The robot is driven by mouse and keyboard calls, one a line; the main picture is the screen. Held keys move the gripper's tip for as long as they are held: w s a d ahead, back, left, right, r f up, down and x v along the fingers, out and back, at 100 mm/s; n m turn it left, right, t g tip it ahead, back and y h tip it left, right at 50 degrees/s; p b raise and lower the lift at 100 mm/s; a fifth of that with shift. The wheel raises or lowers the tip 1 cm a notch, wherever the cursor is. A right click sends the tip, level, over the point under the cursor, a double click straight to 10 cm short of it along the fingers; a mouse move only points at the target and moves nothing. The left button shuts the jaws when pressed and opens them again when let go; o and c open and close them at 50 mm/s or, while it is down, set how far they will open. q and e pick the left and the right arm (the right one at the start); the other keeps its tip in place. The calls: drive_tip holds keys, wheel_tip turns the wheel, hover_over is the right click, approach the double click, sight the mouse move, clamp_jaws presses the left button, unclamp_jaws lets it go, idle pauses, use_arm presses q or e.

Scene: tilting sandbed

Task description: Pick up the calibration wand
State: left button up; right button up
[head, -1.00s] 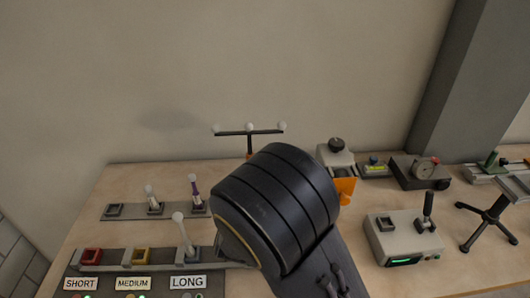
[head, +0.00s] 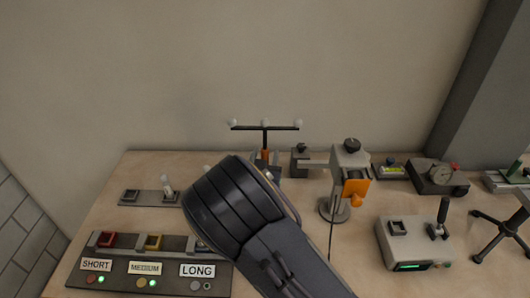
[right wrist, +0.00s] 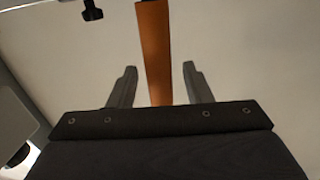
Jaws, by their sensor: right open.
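The calibration wand stands upright at the back of the bench, with a black crossbar (head: 265,127), small white balls along it and an orange handle (head: 265,155). The head view hides its lower part behind my right arm. In the right wrist view the orange handle (right wrist: 154,50) runs between the two grey fingers of my right gripper (right wrist: 159,68). The fingers are open, with a gap showing on each side of the handle. In the head view my right arm hides these fingers. My left gripper is in neither view.
A grey stand with an orange part (head: 355,187) is right of the wand. A panel labelled SHORT, MEDIUM and LONG (head: 145,268) is at front left, below a small rack (head: 130,196). A grey box with a lever (head: 412,243) is at right. The wall is close behind.

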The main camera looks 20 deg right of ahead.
sight(264, 131)
drive_tip(key=shift+c, duration=0.5)
drive_tip(key=c, duration=0.8)
wheel_tip(264, 131, up, 9)
drive_tip(key=shift+r, duration=0.2)
drive_tip(key=shift+c, duration=0.2)
wheel_tip(264, 131, up, 2)
drive_tip(key=shift+r+p, duration=0.25)
drive_tip(key=shift+p, duration=0.85)
wheel_tip(264, 131, up, 7)
drive_tip(key=p, duration=0.6)
drive_tip(key=shift+r+p, duration=0.15)
drive_tip(key=shift+p, duration=0.25)
